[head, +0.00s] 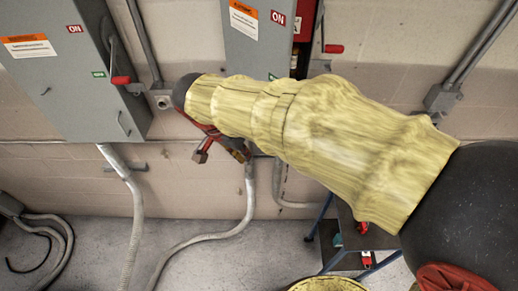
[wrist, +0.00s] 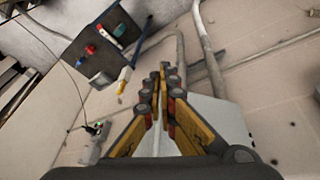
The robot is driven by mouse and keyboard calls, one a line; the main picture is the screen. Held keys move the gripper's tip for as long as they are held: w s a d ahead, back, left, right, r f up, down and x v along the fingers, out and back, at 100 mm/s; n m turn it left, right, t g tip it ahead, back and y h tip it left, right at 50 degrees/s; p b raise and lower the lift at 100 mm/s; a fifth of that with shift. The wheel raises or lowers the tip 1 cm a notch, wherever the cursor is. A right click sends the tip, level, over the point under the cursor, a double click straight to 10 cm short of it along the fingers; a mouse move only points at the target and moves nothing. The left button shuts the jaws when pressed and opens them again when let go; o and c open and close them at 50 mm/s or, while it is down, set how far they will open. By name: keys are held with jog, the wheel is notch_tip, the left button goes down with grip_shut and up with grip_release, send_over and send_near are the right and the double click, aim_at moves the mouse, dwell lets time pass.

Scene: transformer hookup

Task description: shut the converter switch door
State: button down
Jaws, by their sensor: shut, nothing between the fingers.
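Two grey switch boxes are on the wall in the head view, one at the left (head: 65,85) and one at the top middle (head: 258,50). Both carry an orange-and-white label and a red ON sign. Which one is the converter switch is not readable. A red and dark area (head: 303,28) shows beside the middle box's right edge, and my yellow-sleeved arm hides its lower part. My gripper (head: 240,152) is below the middle box, partly hidden by the arm. In the wrist view its fingers (wrist: 163,78) are together and empty, with a pale grey surface (wrist: 228,125) behind them.
Red-handled levers stand beside the left box (head: 121,80) and the middle box (head: 333,48). Grey conduits (head: 138,215) run down to the floor. A stand (head: 345,235) with small items is below my arm; a dark panel with tools (wrist: 100,40) shows in the wrist view.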

jog(key=w+d+f+m+p, duration=0.3)
jog(key=w+d+f, duration=0.1)
jog(key=d+f, duration=0.3)
jog(key=shift+w+f+m, duration=0.3)
jog(key=shift+w+f, duration=0.05)
jog(key=shift+f, duration=0.4)
jog(key=w+d+n+t+y+b, duration=0.1)
jog(key=w+d+n+y+b, duration=0.1)
jog(key=w+d+n, duration=0.5)
jog(key=w+d, duration=0.6)
jog(key=w, duration=0.4)
jog(key=shift+w+d+r+n+t+b, duration=0.15)
jog(key=shift+w+d+n+t+b, duration=0.15)
jog(key=shift+b, duration=0.05)
